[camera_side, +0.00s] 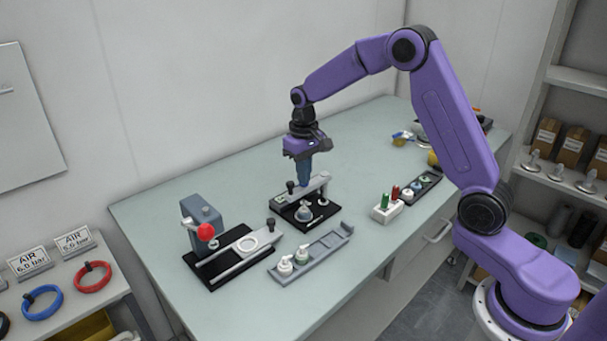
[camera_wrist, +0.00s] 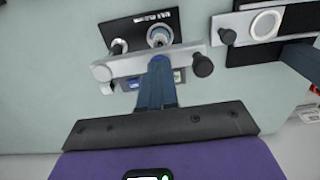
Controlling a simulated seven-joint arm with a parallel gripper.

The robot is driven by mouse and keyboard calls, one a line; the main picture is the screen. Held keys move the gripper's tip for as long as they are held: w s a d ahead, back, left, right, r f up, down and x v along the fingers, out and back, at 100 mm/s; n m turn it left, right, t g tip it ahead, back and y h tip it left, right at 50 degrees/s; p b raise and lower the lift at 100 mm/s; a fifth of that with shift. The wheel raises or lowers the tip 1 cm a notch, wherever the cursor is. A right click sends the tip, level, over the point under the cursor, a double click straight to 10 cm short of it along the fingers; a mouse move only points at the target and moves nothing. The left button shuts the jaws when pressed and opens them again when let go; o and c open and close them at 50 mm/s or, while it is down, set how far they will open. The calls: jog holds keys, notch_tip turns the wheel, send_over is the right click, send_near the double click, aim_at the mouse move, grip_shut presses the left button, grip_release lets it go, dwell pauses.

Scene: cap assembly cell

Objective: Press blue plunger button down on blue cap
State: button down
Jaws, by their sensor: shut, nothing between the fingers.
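My gripper (camera_side: 303,184) is shut and empty, pointing down over the small black fixture (camera_side: 322,217) at the table's middle. Its narrow blue-grey fingers also show in the wrist view (camera_wrist: 157,68), with their tips in front of the fixture's pale bar (camera_wrist: 125,66). A round grey-blue cap part (camera_side: 304,212) sits on the fixture, below the fingers in the side view; in the wrist view it shows just beyond the bar (camera_wrist: 159,35). A small bright blue patch shows at the fingertips; I cannot tell whether it is the plunger button or whether the fingers touch it.
A black station with a red ball lever (camera_side: 205,232) stands at the left. A grey tray (camera_side: 325,246) holds white-topped pump parts (camera_side: 286,265) in front. A white block (camera_side: 386,213) with green and red pegs and a dark tray (camera_side: 432,183) lie to the right.

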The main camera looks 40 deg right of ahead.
jog(key=shift+r, duration=1.5)
notch_tip(320, 180, up, 5)
jog(key=shift+r, duration=0.1)
